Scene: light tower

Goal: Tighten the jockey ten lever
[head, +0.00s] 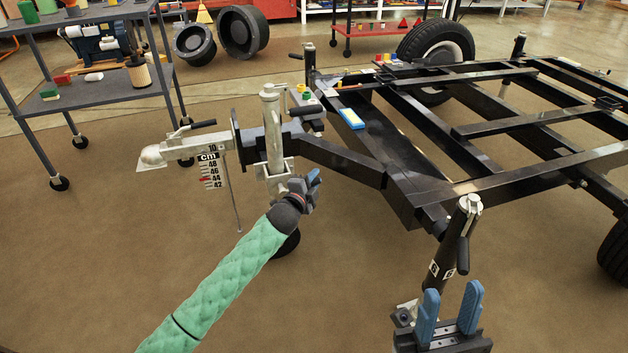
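The grey jockey post (272,130) stands upright at the trailer's drawbar, held in a pale clamp bracket (276,170). A dark handle (306,111) sticks out to the right near its top. I cannot make out which part is the jockey lever; a small lever at the clamp may be hidden behind my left gripper. My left gripper (306,182), with blue fingers, is just right of and below the clamp; I cannot tell whether it touches anything. My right gripper (450,308) is open and empty, its two blue fingers pointing up below the near corner post (456,240).
The black trailer frame (410,150) fills the right side. The coupling (152,155) and a height scale (210,171) are left of the post. A shelf cart (100,97) stands at upper left. A blue-yellow item (351,118) lies on the frame. Floor at lower left is clear.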

